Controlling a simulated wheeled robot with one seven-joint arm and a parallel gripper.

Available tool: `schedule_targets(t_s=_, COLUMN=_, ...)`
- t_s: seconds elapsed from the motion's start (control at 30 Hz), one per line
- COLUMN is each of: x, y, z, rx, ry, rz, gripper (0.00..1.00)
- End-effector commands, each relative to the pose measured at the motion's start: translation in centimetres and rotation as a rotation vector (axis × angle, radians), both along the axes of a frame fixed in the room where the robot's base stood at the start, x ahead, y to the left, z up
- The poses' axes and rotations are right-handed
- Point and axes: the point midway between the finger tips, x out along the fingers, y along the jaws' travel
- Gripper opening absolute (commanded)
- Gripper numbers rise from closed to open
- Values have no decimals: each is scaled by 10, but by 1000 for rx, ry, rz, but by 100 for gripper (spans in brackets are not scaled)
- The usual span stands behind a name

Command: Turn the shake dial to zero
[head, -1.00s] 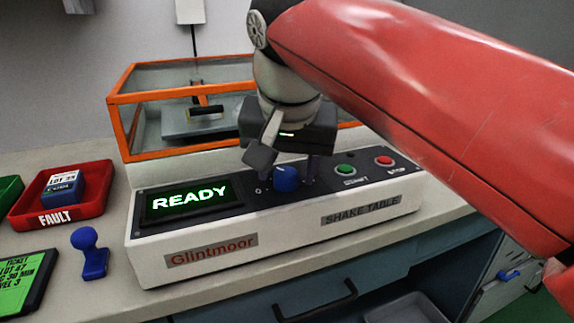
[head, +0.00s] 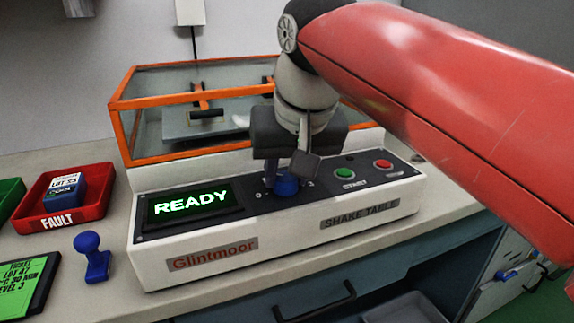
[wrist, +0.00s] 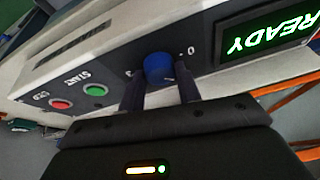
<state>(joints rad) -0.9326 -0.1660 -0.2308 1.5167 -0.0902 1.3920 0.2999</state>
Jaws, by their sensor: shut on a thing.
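The blue shake dial (head: 287,186) sits on the dark top panel of the white shake table unit (head: 290,241), between the lit READY screen (head: 188,204) and the green button. A "0" mark is left of the dial and a "3" right of it in the head view. My gripper (head: 285,178) is over the panel, its fingers down on either side of the dial and shut on it. In the wrist view the blue dial (wrist: 159,68) shows between the fingertips of the gripper (wrist: 160,88). The dial's pointer direction cannot be made out.
A green START button (head: 344,174) and a red button (head: 383,164) are right of the dial. An orange-framed clear case (head: 190,110) stands behind. A red FAULT tray (head: 95,210), a blue stamp-like object (head: 92,255) and a ticket display (head: 25,285) are at left.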

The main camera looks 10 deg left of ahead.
Motion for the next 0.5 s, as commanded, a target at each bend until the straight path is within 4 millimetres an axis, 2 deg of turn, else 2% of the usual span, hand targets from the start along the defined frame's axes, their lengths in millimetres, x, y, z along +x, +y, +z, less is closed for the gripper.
schedule_targets(t_s=0.5, x=3, y=-2, z=1, rx=3, ry=0, rz=467, gripper=11)
